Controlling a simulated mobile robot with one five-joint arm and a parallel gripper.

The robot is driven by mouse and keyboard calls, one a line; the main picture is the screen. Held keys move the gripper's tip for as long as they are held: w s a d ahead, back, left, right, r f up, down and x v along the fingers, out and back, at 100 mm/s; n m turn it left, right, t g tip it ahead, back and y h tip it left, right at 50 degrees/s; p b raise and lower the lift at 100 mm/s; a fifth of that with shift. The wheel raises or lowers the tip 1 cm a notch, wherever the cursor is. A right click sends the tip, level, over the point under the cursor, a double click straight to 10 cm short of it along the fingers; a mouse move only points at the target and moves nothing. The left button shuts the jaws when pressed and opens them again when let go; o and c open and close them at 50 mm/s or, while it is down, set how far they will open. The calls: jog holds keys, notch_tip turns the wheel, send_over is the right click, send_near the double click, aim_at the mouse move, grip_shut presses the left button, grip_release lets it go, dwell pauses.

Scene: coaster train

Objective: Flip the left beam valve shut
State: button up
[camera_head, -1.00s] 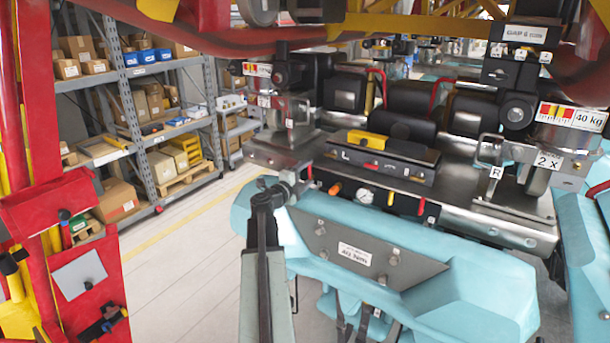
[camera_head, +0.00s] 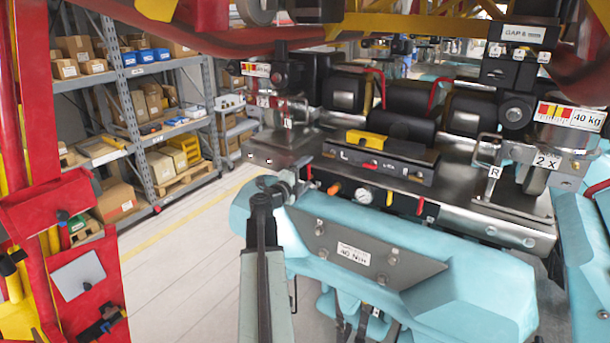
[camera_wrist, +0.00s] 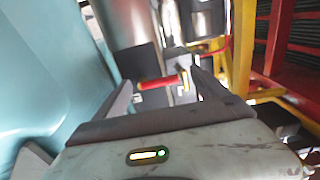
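In the wrist view a short red handle (camera_wrist: 160,83) lies crosswise between the two fingers of my gripper (camera_wrist: 164,77). It looks like the left beam valve's lever; I cannot tell whether either finger touches it. The fingers are apart. In the head view my gripper (camera_head: 287,187) is at the left front end of the metal beam (camera_head: 465,212). A small red part (camera_head: 309,172) shows just right of the fingertips, partly hidden by them. An orange knob (camera_head: 334,188) and a round gauge (camera_head: 364,196) sit farther right on the beam front.
A light-blue body (camera_head: 450,285) lies below the beam, close to my arm. A second red lever (camera_head: 420,206) hangs farther right. A red frame (camera_head: 65,215) stands at the left, with shelves (camera_head: 150,135) behind it. The floor (camera_head: 180,270) between is clear.

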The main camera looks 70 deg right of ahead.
jog(key=shift+a, duration=0.15)
jog(key=v, duration=0.7)
jog(key=shift+w+a, duration=0.1)
jog(key=shift+a, duration=0.2)
